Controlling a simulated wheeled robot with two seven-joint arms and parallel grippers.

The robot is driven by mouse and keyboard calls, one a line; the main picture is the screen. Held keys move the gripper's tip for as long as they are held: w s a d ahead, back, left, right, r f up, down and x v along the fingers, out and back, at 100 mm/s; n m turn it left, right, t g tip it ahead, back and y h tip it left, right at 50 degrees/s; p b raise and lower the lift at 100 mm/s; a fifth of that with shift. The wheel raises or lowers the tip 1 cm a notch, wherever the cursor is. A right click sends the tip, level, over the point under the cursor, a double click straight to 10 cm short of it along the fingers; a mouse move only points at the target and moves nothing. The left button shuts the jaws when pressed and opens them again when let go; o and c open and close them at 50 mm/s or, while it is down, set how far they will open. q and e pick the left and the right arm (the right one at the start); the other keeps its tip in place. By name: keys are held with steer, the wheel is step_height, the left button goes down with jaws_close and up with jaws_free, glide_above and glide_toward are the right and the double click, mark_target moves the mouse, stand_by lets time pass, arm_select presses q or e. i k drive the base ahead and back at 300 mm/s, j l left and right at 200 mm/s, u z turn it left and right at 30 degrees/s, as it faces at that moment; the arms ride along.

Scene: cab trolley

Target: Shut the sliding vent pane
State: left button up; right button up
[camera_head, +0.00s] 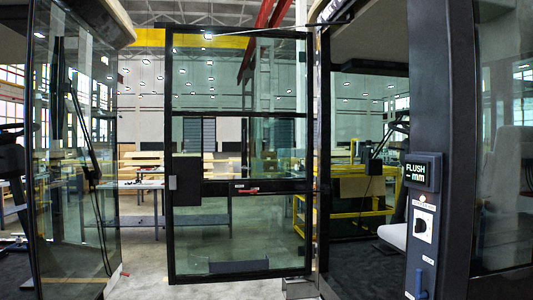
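A black-framed glass cab door (170,240) stands swung open in the middle of the view. Its upper glass (215,80) lies above a horizontal bar. Below the bar is a middle glass section (215,150), which I take to hold the sliding vent pane. The pane's own edges are hard to make out against the background, and I cannot tell how far open it is. A dark rail with a small red handle (248,191) and a white label runs below this section. Neither of my grippers is in view.
A dark pillar (437,100) at the right carries a display reading "FLUSH – mm" (415,172), a white socket plate (422,226) and a blue handle (421,278). Cab glass (75,200) stands at the left. Workbenches and a yellow frame (358,213) are behind the door.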

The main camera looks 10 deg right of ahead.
mark_target(265, 142)
steer(key=i+l+u, duration=0.15)
steer(key=i, duration=0.45)
steer(key=i+l+u, duration=0.1)
steer(key=i+l, duration=0.15)
steer(key=i, duration=0.4)
steer(key=i+l+u, duration=0.15)
steer(key=i+l, duration=0.15)
steer(key=i, duration=0.3)
steer(key=i+l+u, duration=0.1)
steer(key=i+l, duration=0.25)
steer(key=i, duration=0.2)
steer(key=i+l+u, duration=0.15)
steer(key=i+l, duration=0.25)
steer(key=i, duration=0.2)
